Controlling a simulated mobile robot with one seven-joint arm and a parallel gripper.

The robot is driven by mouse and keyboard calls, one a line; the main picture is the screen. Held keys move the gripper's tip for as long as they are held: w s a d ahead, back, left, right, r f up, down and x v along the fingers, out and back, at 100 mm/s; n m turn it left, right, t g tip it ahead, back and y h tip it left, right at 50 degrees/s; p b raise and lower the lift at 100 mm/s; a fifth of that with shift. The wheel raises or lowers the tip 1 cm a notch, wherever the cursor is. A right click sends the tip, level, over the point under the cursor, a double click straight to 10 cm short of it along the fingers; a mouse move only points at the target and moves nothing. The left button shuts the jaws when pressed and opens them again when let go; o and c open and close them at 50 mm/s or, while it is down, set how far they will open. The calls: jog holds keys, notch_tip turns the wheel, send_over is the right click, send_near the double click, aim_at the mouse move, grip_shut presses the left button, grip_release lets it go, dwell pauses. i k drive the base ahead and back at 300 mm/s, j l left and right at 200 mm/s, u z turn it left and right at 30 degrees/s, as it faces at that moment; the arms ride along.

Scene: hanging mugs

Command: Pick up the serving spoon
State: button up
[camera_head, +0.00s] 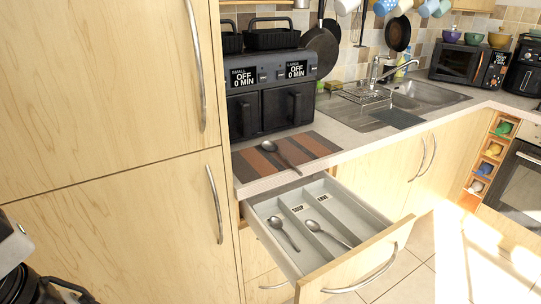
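A dark metal spoon (281,154) lies on the striped placemat on the counter, its bowl toward the back left. Two more spoons lie in the open drawer (375,240): one in the left compartment (284,233) and one farther right (325,234). I cannot tell by shape which of them is the serving spoon. The drawer has small labels, too small to read surely. My gripper (62,291) is partly in view at the lower left corner, dark and cut off by the edge, far from all the spoons. Its fingers do not show clearly.
The striped placemat (327,147) lies before a black double air fryer (270,92). The drawer juts out from the counter over the floor. A tall wooden cabinet (110,110) fills the left side. A sink (425,95) and several hanging mugs are farther right.

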aim_at(269, 147)
jog(key=i+l, duration=0.1)
jog(key=l, duration=0.25)
jog(key=l+u, duration=0.25)
jog(key=i+l+u, duration=0.1)
jog(key=l+u, duration=0.2)
jog(key=l, duration=0.15)
jog(key=u, duration=0.65)
jog(key=i+l, duration=0.3)
jog(key=i, duration=0.15)
jog(key=i+l, duration=0.3)
jog(key=i, duration=0.15)
